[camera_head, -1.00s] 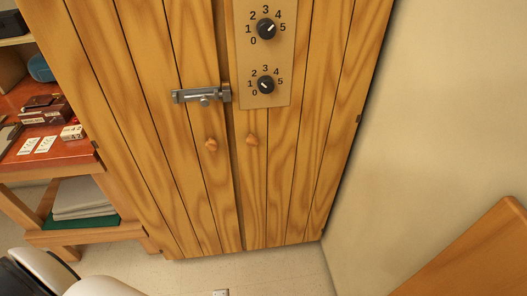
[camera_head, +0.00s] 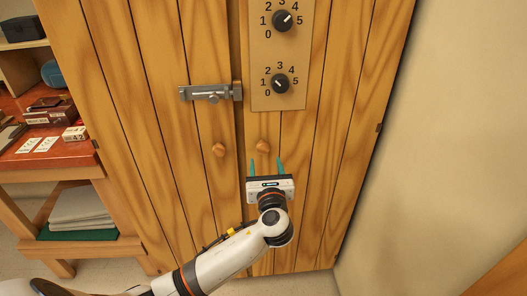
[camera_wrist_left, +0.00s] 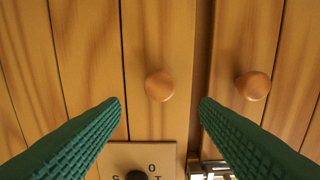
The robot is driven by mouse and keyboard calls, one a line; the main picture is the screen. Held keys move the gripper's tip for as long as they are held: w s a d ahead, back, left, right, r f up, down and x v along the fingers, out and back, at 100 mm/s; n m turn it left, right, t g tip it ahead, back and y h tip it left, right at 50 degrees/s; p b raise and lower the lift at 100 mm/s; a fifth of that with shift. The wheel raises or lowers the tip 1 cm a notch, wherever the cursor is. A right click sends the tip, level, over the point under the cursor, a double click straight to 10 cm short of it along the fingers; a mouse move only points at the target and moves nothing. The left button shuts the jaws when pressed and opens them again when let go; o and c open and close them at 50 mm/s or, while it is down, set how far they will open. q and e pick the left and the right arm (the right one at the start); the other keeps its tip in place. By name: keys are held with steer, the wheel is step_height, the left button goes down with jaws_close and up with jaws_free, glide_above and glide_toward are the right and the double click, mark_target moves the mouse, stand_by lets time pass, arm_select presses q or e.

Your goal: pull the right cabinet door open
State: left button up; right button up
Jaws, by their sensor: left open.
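The wooden cabinet has a right door (camera_head: 322,150) and a left door (camera_head: 160,130), and both look shut. The right door's round wooden knob (camera_head: 263,146) shows in the middle of the left wrist view (camera_wrist_left: 160,87), where the picture is upside down. The left door's knob (camera_head: 219,150) is beside it, across the seam, and also in the wrist view (camera_wrist_left: 253,86). My left gripper (camera_head: 265,163) is open, its green fingers pointing at the door just below the right knob. In the wrist view the knob lies between the finger lines, not visibly touched. My right gripper is out of view.
A metal slide latch (camera_head: 210,92) sits on the left door, its right end at the seam. A panel with two dials (camera_head: 281,60) is on the right door. A red-topped desk (camera_head: 60,155) stands left; a bare wall (camera_head: 440,150) is right.

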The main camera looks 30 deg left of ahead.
mark_target(263, 149)
arm_select(q)
steer(key=x, duration=0.7)
steer(key=shift+w, duration=0.1)
jaws_close()
